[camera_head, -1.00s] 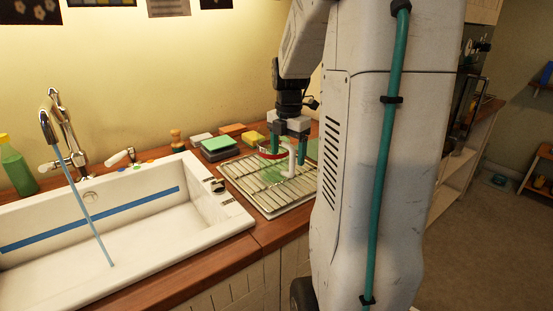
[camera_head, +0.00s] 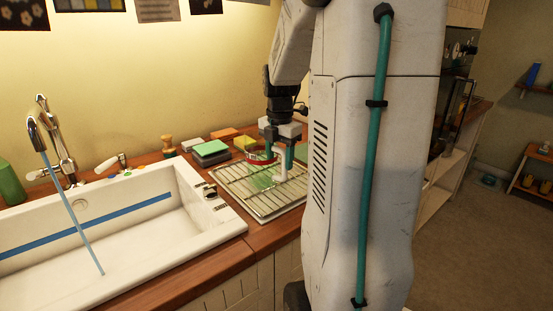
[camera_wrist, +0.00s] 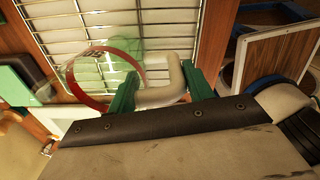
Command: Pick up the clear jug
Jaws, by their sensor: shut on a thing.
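The clear jug has a greenish see-through body, a red rim (camera_head: 258,157) and a white handle (camera_head: 282,166). It is at the wire drying rack (camera_head: 238,186); I cannot tell whether its base touches the wires. My gripper (camera_head: 279,157) points down from above, shut on the jug's handle. In the wrist view, the green fingers (camera_wrist: 159,92) stand on both sides of the white handle (camera_wrist: 165,82), and the jug's red rim (camera_wrist: 88,100) lies to the left. The wires show through the jug's body.
A white sink (camera_head: 130,240) with a running faucet (camera_head: 58,145) is to the left. Sponges (camera_head: 210,149), a wooden-handled brush (camera_head: 168,147) and a green bottle (camera_head: 10,186) stand along the back of the counter. The wires in front of the jug are bare.

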